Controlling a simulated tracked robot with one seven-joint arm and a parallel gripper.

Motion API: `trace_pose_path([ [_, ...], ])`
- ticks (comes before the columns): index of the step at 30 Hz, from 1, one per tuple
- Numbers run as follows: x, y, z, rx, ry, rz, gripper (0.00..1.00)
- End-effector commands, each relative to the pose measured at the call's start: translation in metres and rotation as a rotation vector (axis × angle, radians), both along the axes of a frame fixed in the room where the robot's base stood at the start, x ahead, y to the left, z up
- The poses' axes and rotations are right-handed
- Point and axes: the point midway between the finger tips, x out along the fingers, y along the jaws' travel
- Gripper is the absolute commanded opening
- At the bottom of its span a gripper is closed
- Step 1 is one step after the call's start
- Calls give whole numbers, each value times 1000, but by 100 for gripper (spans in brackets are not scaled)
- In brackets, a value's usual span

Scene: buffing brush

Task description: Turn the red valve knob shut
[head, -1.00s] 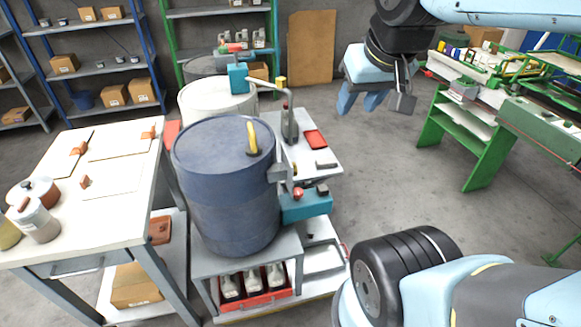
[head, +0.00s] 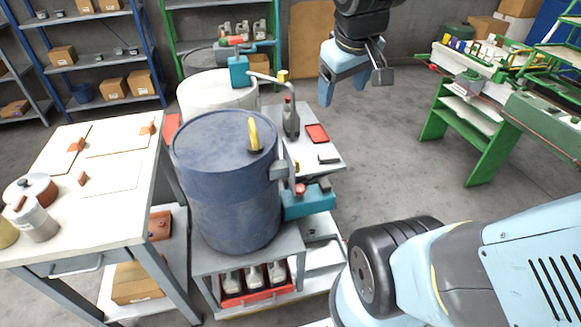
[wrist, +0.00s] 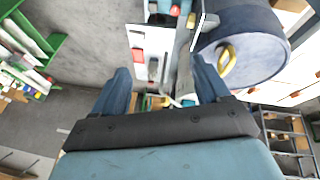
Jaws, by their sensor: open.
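A small red knob (head: 300,189) sits on top of a teal box-shaped unit (head: 308,204) at the right side of the blue drum. A small red spot at the top edge of the wrist view (wrist: 175,10) may be the same knob; it is too small to be sure. My gripper (head: 344,90) hangs open and empty in the air, above and to the right of the knob and well apart from it. In the wrist view its two blue fingers (wrist: 160,72) are spread with nothing between them.
The blue drum (head: 224,190) with a yellow handle (head: 254,134) stands left of the knob. A teal pump (head: 238,70) with a bent pipe rises behind. A side shelf (head: 325,168) holds a grey bottle (head: 290,118) and red tray (head: 316,133).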

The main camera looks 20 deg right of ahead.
Motion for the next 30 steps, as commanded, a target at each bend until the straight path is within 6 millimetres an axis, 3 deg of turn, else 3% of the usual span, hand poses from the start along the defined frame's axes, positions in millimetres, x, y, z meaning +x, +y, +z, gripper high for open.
trace_pose_path([
  [14, 101, -15, -76, -267, 245, 467, 75],
  [23, 153, -20, -145, -339, 373, 807, 75],
  [30, 186, -19, -209, -348, 436, 1094, 75],
])
